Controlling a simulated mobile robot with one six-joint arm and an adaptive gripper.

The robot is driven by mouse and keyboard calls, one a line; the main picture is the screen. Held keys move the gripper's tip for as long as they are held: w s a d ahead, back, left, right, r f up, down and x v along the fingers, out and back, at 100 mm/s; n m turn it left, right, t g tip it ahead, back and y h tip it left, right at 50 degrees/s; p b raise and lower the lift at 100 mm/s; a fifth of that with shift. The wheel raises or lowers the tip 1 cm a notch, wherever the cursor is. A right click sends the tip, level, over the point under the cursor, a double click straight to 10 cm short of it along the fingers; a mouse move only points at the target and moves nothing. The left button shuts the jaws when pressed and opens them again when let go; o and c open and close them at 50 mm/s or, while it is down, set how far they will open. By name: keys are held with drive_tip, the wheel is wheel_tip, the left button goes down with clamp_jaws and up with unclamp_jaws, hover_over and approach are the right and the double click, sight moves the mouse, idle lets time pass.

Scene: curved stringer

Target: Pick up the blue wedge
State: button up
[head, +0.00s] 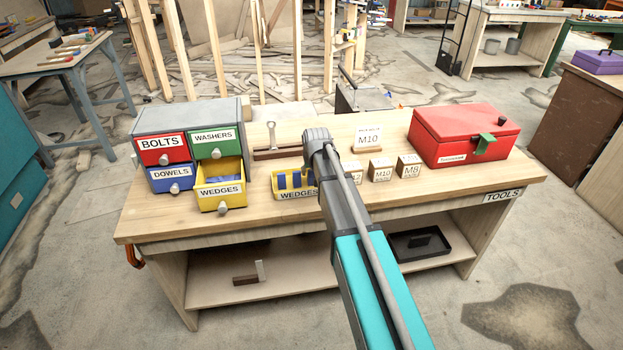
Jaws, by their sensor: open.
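Blue pieces (296,181) stand in a small open yellow bin (297,194) labelled WEDGES on the workbench, in the head view. More blue (218,190) shows inside the pulled-out yellow drawer (221,204), also labelled WEDGES. The pieces are too small to tell their exact shape, and the bin's right end is partly covered by my arm. My arm reaches from the bottom of the view up over the bench, its grey end just right of the bin. My gripper's fingers do not show; they seem hidden behind the arm.
The drawer cabinet (180,121) stands on the bench's left, its other drawers shut. A red toolbox (463,134) is at the right. Several labelled wooden blocks (381,170) and an M10 sign (367,138) stand right of my arm. The bench's front right is clear.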

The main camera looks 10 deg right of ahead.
drive_tip(key=shift+c, duration=0.3)
drive_tip(key=c, duration=0.6)
drive_tip(key=shift+r, duration=0.15)
drive_tip(key=shift+r+p, duration=0.95)
drive_tip(key=shift+p, duration=0.15)
drive_tip(key=s+r+p, duration=0.3)
drive_tip(key=s, duration=0.1)
drive_tip(key=s+r+p, duration=0.4)
drive_tip(key=s, duration=0.1)
drive_tip(key=s+r+p, duration=0.3)
drive_tip(key=s+p, duration=0.1)
drive_tip(key=s, duration=0.1)
drive_tip(key=shift+d+r, duration=0.1)
drive_tip(key=shift+r, duration=0.3)
